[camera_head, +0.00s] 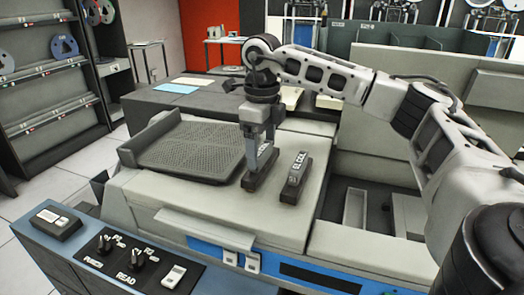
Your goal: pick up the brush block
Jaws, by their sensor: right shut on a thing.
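My right gripper (261,160) points straight down on the machine's pale top cover. It is shut on a dark, narrow block (257,182), which fits the brush block. A second dark block (296,178) with pale lettering lies on the cover just to the right, apart from the gripper. My left gripper is not in view.
A dark perforated tray (190,152) lies left of the held block. A blue-edged control panel (125,262) with knobs and switches runs along the front. An open recess (372,212) lies to the right. My right arm spans the space above the machine's right side.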

